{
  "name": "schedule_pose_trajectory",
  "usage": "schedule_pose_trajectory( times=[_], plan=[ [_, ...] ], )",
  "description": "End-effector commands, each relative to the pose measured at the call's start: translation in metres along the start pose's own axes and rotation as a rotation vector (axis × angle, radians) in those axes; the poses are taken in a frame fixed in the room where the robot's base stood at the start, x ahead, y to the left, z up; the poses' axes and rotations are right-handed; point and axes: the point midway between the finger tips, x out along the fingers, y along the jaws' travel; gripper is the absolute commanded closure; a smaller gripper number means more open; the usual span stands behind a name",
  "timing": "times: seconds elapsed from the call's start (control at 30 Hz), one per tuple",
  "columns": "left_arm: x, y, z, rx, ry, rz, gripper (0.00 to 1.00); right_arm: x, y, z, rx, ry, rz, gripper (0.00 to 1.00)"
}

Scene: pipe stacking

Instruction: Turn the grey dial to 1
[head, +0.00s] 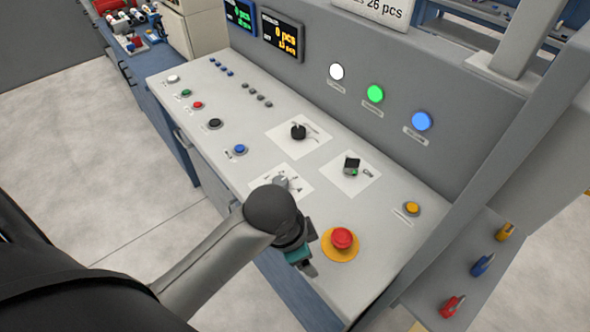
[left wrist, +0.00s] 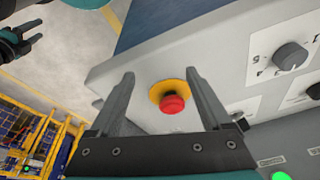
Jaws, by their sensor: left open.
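The grey dial (head: 281,184) sits on a white square plate on the sloping console, partly hidden in the head view by my left arm. In the left wrist view the grey dial (left wrist: 291,56) is at the upper right, with marks around it too small to read. My left gripper (head: 309,268) is over the console's front edge, nearer the red button than the dial. In the left wrist view my left gripper (left wrist: 160,77) is open and empty, its fingers either side of the red button in the picture. It is apart from the dial.
A red mushroom button (head: 342,239) on a yellow ring lies to the right of the gripper. Two black-knobbed controls (head: 298,131) (head: 352,165) are behind the dial. A blue button (head: 239,150) lies to its left, a yellow button (head: 412,208) to the far right.

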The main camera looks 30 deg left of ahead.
Motion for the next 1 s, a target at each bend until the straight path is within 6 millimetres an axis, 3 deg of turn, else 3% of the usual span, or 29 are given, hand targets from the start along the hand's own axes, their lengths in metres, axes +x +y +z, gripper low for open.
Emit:
schedule_pose_trajectory(
  times=[0.27,0.47,0.8,1.0],
  plan=[
    [0.004,-0.038,-0.026,0.262,-0.052,0.033,0.18,0.001,-0.001,0.001,0.0,-0.001,-0.001,0.45],
    [-0.008,-0.09,-0.044,0.48,-0.125,0.062,0.18,0.001,-0.001,0.002,0.0,-0.003,-0.001,0.45],
    [-0.069,-0.189,-0.056,0.709,-0.228,0.123,0.18,0.001,-0.001,0.002,0.0,-0.003,-0.002,0.45],
    [-0.096,-0.216,-0.056,0.754,-0.239,0.149,0.18,0.001,-0.001,0.002,0.0,-0.003,-0.002,0.45]
  ],
)
